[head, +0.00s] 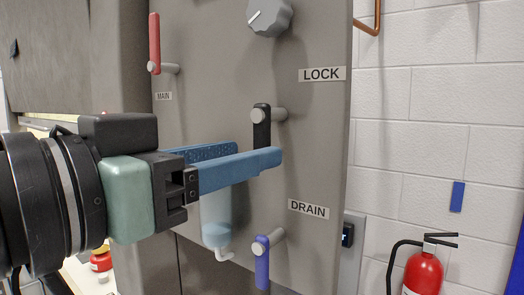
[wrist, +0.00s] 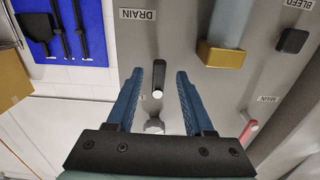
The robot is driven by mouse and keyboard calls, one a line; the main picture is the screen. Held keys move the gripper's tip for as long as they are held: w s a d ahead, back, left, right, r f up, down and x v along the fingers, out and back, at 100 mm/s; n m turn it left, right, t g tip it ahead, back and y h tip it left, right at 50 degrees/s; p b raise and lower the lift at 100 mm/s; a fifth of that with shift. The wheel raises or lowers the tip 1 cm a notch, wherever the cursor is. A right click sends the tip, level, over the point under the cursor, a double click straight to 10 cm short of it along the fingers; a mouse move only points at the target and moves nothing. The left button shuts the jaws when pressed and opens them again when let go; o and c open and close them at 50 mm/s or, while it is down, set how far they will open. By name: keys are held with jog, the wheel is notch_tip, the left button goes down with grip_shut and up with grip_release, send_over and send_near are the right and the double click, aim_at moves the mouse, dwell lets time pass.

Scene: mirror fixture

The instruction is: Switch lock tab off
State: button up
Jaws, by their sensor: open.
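The lock tab is a black lever (head: 262,133) on the grey panel, below and left of the LOCK label (head: 321,74). It hangs down from a light round pivot (head: 258,115). My gripper (head: 258,151) is open, with its blue fingers pointing at the panel around the lever's lower end; the near finger hides part of that area. In the wrist view, which is upside down, the black lever (wrist: 151,70) shows between the two separated fingertips of my gripper (wrist: 159,74). I cannot tell whether either finger touches it.
A red MAIN lever (head: 154,42) is at upper left and a grey dial (head: 268,17) above. A blue DRAIN lever (head: 262,263) and a clear bowl (head: 216,225) are below my fingers. A fire extinguisher (head: 424,272) stands at right.

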jog(key=v, duration=0.9)
